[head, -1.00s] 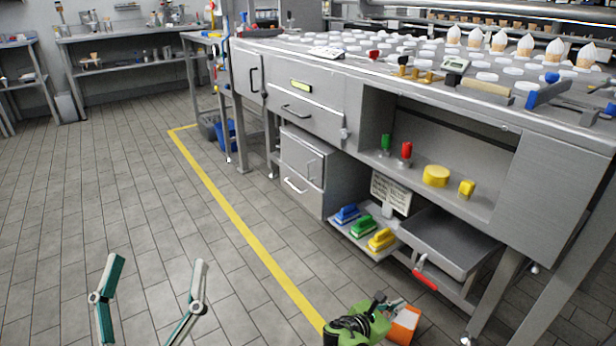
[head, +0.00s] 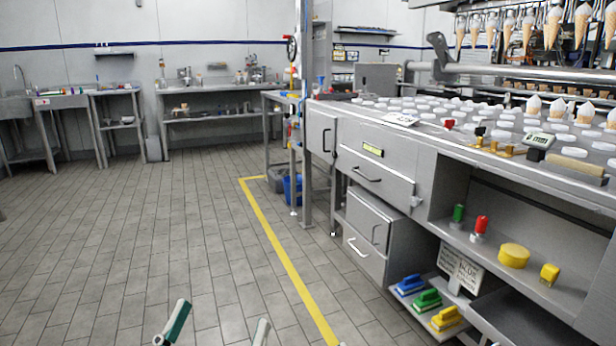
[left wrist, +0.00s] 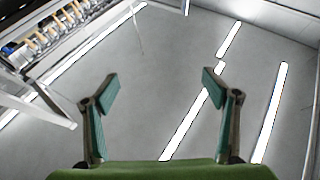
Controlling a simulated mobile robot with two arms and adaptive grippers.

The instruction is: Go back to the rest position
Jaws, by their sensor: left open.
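My left gripper (head: 218,328) shows at the bottom edge of the head view, with only its fingertips in the picture. In the left wrist view my left gripper (left wrist: 156,88) is open, its two teal-lined fingers wide apart and nothing between them. Behind the fingers that view shows the ceiling with bright strip lights, so the gripper points upward. It is over the open floor left of the steel workbench (head: 390,185), touching nothing. My right gripper is not in view.
The tiled floor (head: 130,240) is clear at the left, with a yellow line (head: 283,255) along the bench. The bench carries white round lids and ice cream cones. Its lower shelves hold coloured brushes (head: 427,300) and stamps. Steel tables (head: 205,115) stand at the back wall.

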